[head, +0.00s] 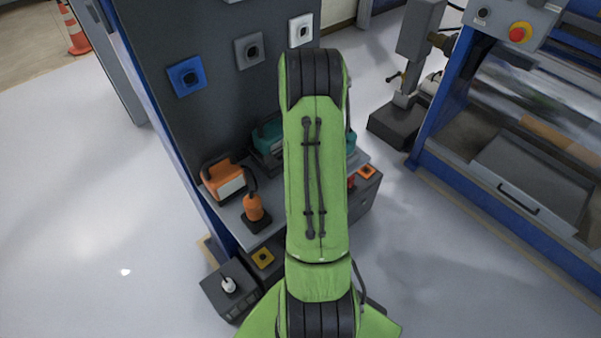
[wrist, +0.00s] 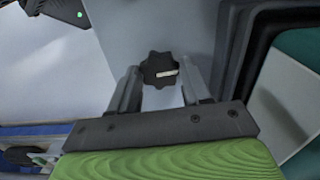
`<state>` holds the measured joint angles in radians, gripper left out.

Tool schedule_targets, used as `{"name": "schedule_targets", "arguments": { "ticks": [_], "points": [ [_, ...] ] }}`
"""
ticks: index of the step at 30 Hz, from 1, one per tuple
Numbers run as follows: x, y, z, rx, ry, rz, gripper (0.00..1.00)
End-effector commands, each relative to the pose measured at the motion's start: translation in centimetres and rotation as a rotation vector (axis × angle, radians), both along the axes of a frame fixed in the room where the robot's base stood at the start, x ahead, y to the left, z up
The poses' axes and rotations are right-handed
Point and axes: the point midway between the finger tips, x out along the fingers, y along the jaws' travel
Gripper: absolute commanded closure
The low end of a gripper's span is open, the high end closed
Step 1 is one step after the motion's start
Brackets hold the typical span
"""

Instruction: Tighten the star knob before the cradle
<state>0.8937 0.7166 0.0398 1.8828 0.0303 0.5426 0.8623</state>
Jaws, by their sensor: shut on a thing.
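The star knob (wrist: 152,66) is black with rounded lobes and a white mark on its face. It shows in the wrist view, in front of a grey surface. My gripper (wrist: 160,76) has one finger on each side of the knob and is shut on it. The white mark lies nearly level, pointing right. In the head view my green arm covers the gripper and the knob. A dark frame (wrist: 262,45) beside a teal part stands to the right of the knob in the wrist view; I cannot tell whether it is the cradle.
In the head view, a grey shelf (head: 232,212) holds an orange-and-white tool (head: 223,180), an orange upright tool (head: 253,208) and a teal item (head: 268,136). A dark panel with square plates stands behind. A blue-framed machine (head: 500,170) is at the right.

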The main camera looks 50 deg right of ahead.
Motion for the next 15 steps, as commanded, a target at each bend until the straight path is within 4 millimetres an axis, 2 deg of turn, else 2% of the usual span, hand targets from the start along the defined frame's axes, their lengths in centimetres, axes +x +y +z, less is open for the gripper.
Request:
{"name": "schedule_targets", "arguments": {
  "ticks": [6, 7, 12, 15],
  "points": [
    [0.04, -0.07, 0.05, -0.002, -0.002, 0.001, 0.83],
    [0.04, -0.07, 0.05, -0.002, -0.002, 0.001, 0.51],
    [0.02, -0.04, 0.03, -0.001, -0.001, 0.001, 0.27],
    [0.01, -0.03, 0.02, -0.001, -0.001, 0.001, 0.27]
  ]
}}
